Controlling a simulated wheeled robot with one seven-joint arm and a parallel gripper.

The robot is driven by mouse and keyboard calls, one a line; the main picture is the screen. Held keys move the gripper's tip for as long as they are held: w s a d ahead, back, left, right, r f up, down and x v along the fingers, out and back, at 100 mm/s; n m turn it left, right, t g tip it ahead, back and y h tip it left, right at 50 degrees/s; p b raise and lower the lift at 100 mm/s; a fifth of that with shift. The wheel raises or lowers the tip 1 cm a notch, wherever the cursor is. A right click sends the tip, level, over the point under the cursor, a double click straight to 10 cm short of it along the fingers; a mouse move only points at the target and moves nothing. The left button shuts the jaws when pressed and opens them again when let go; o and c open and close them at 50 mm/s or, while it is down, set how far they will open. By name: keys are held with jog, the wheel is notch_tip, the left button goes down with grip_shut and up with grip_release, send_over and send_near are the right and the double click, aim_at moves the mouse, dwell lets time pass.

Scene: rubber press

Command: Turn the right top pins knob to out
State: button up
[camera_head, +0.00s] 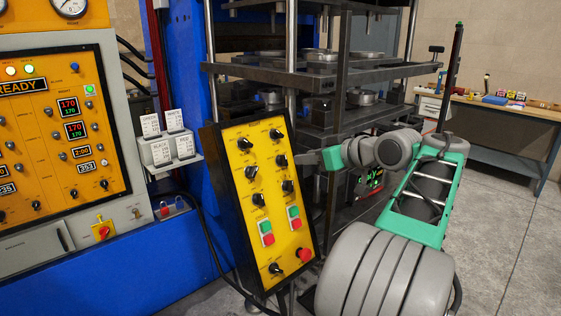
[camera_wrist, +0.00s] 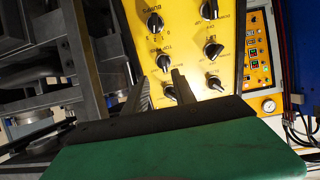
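The slanted yellow control panel (camera_head: 270,208) stands in the middle of the head view, with two columns of black knobs. The right column shows an upper knob (camera_head: 276,133), a middle knob (camera_head: 282,160) and a lower knob (camera_head: 288,186). My gripper (camera_head: 303,158) points at this column from the right, level with the middle knob. The wrist view shows the panel upside down; a "TOP P…" label lies beside a knob (camera_wrist: 163,61). My gripper (camera_wrist: 162,76) has its fingers apart, with another knob (camera_wrist: 170,92) showing between them. Contact and the knobs' exact settings cannot be made out.
Green and red buttons (camera_head: 266,232) and a red emergency button (camera_head: 304,254) sit lower on the panel. Dark press plates (camera_head: 320,78) stand close behind the panel. An orange cabinet (camera_head: 60,135) is at the left and a workbench (camera_head: 510,108) at the far right.

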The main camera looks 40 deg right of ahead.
aim_at(286, 159)
jog(key=x, duration=0.4)
jog(key=a+x, duration=0.1)
jog(key=x, duration=0.1)
jog(key=shift+w+p, duration=0.35)
jog(key=shift+p, duration=0.05)
jog(key=shift+w+f, duration=0.3)
jog(key=shift+w, duration=0.15)
jog(key=shift+c, duration=0.5)
jog(key=shift+d, duration=0.1)
grip_shut()
